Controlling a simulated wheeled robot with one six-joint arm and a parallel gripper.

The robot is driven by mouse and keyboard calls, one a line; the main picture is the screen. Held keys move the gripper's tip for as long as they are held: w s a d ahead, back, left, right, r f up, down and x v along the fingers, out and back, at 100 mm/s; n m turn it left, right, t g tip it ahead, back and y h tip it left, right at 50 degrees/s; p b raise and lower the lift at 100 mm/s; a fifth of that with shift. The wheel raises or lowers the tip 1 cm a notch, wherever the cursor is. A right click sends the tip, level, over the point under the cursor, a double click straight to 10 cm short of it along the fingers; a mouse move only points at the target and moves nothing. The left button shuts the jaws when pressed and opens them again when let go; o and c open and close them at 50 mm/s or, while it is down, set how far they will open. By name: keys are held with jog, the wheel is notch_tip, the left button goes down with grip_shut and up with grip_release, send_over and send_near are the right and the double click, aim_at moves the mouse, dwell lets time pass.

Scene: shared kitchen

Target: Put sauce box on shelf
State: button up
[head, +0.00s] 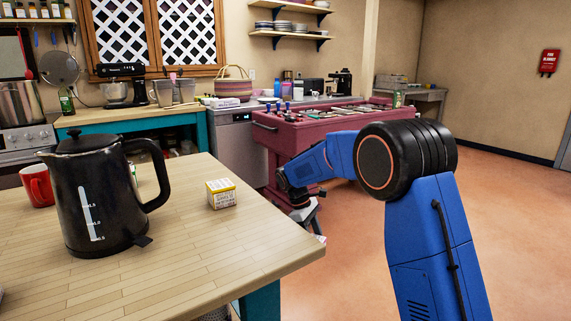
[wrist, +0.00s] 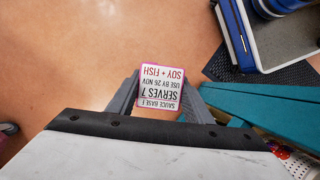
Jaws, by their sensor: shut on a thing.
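The sauce box (wrist: 160,87) is a small box with a white label and pink edges. Its label reads "SAUCE BASE", "SERVES 7", "USE BY 26 NOV" and "SOY + FISH", upside down in the wrist view. My gripper (wrist: 160,103) is shut on it, with one grey finger on each side, above the orange floor. In the head view my gripper (head: 309,214) hangs just past the right edge of the wooden table, partly hidden by it. Open wall shelves (head: 289,6) with dishes are at the top of the head view.
The wooden table (head: 190,262) holds a black kettle (head: 95,200), a red mug (head: 38,186) and a yellow-and-white box (head: 221,194). A dark red foosball table (head: 285,135) stands behind my arm. Teal table parts (wrist: 255,108) are close at right in the wrist view. Floor at right is clear.

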jog(key=d+f+m+y, duration=0.1)
jog(key=d+f+m, duration=0.3)
jog(key=f, duration=0.7)
jog(key=s+d+f+m+g+y, duration=0.1)
jog(key=d+f+m, duration=0.3)
jog(key=d+f, duration=0.4)
jog(key=d+f+m+g+y, duration=0.1)
jog(key=d+f+m, duration=0.3)
jog(key=f, duration=1)
jog(key=shift+s+d+y, duration=0.35)
jog(key=shift+d+y, duration=0.15)
jog(key=shift+d, duration=0.75)
